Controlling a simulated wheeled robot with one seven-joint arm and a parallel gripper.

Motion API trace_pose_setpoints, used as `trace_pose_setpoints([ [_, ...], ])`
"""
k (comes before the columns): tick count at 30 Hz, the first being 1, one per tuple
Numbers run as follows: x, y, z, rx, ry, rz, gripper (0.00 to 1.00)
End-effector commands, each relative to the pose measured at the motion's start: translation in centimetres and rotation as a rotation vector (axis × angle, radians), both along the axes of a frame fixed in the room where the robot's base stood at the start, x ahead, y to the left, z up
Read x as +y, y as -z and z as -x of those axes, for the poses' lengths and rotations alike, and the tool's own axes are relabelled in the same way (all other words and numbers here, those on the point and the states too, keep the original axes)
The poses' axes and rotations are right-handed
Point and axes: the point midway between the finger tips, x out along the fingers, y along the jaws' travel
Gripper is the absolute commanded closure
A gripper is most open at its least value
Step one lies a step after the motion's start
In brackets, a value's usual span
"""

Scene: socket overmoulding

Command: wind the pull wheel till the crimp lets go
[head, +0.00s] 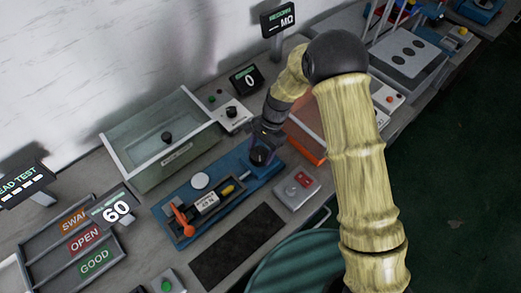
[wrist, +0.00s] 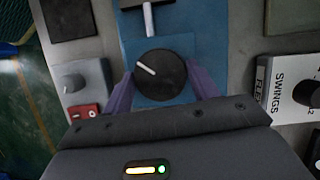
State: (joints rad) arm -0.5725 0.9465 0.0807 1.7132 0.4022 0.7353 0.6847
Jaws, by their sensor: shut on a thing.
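The pull wheel is a black round knob (wrist: 160,76) with a white pointer line, on the blue base of the pull tester; in the wrist view its pointer aims up and to the left. My gripper (wrist: 161,88) has its two purple fingers on either side of the knob, shut on it. In the head view my gripper (head: 266,140) is over the right end of the blue tester (head: 238,187), partly hiding the wheel. The tester carries a white round dial (head: 200,181), a small display block (head: 206,203) and an orange lever (head: 182,220). The crimp itself is too small to make out.
A glass-walled tank (head: 160,140) stands behind the tester. A grey box with a red switch (head: 297,188) sits in front of it, right of a dark mat (head: 237,247). Trays marked SWAP, OPEN and GOOD (head: 84,240) are at left, near a display reading 60 (head: 115,210).

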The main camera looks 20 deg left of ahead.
Motion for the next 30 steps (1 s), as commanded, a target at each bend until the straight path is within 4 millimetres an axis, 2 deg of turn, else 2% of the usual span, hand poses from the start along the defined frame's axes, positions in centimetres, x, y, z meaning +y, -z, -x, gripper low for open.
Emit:
trace_pose_setpoints([
  [8, 0.1, -0.1, 0.0, -0.001, 0.0, -0.002, 0.64],
  [9, 0.1, -0.1, 0.0, -0.001, 0.0, -0.002, 0.35],
  [12, 0.1, -0.1, 0.0, -0.001, -0.001, -0.002, 0.19],
  [23, 0.1, -0.3, 0.0, 0.0, -0.003, -0.001, 0.19],
  [30, -0.4, -3.2, -1.3, -0.004, -0.002, -0.002, 0.19],
])
